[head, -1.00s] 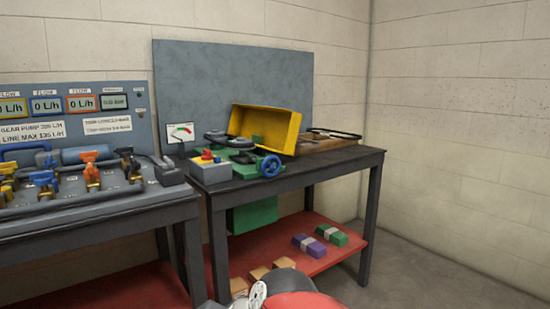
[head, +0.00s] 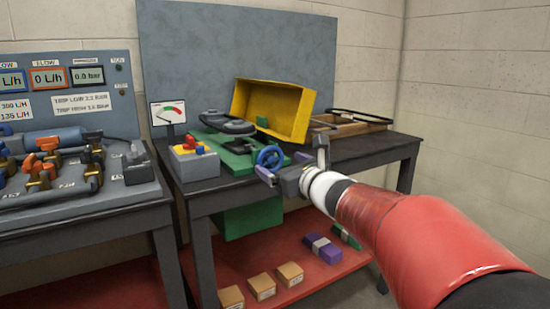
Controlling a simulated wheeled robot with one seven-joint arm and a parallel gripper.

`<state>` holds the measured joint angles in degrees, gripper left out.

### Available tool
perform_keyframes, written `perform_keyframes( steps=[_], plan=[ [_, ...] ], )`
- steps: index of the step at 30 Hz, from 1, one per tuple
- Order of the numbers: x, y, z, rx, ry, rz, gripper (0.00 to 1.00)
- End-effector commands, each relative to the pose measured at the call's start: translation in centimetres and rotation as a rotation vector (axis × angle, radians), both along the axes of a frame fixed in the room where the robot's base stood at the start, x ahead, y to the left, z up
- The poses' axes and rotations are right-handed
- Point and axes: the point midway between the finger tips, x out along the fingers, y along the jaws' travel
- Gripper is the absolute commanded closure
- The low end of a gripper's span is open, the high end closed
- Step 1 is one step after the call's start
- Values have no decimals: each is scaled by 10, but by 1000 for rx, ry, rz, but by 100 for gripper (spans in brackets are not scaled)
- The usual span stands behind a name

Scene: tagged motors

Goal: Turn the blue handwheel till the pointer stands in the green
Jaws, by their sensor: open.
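The blue handwheel (head: 270,158) stands upright at the front of a green machine (head: 228,150) on the right bench. A white gauge (head: 168,112) with a red and green scale stands at the bench's back left. Its pointer is too small to read against the colours. My gripper (head: 292,163) is open, in front of the bench edge, just to the right of the handwheel in the picture. One finger overlaps the wheel's lower edge; I cannot tell whether it touches. Nothing shows between the fingers.
A grey box with red and yellow controls (head: 193,160) stands left of the wheel. A tilted yellow bin (head: 247,95) and a wooden tray (head: 350,128) are behind. A panel bench with valves (head: 50,205) is at left. Blocks lie on the red lower shelf (head: 235,275).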

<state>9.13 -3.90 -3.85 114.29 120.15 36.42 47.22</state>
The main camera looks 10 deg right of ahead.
Motion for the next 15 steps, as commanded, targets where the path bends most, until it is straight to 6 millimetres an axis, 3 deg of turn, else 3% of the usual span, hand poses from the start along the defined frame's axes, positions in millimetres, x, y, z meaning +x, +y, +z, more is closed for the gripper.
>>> perform_keyframes(
  steps=[6, 15],
  plan=[
    [34, 12, 0, -3, 2, 3, 9],
    [51, 17, 0, -4, 1, 1, 9]
  ],
)
